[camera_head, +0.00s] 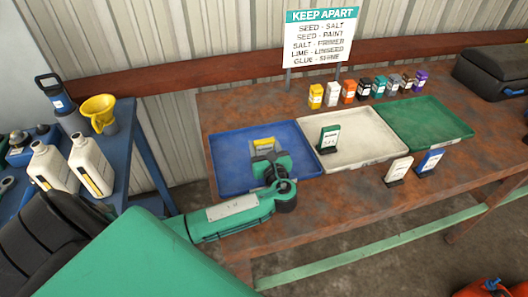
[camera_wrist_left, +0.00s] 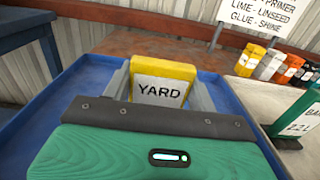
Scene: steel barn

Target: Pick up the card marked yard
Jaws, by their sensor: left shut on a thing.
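The card marked YARD (camera_wrist_left: 160,88) is white with a yellow top edge and shows upright between the fingers of my left gripper (camera_wrist_left: 162,100) in the left wrist view. The gripper is shut on it. In the head view the card's yellow edge (camera_head: 264,141) shows just beyond my left gripper (camera_head: 265,150), over the blue tray (camera_head: 228,184). The card's lower part is hidden, so I cannot tell whether it touches the tray. My right gripper is not in view.
A white tray (camera_head: 375,152) holding a green card (camera_head: 329,138) and a green tray (camera_head: 435,120) stand to the right. White (camera_head: 398,170) and blue (camera_head: 430,161) cards stand at the front. Several small containers (camera_head: 349,91) line the back below a KEEP APART sign (camera_head: 321,40).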

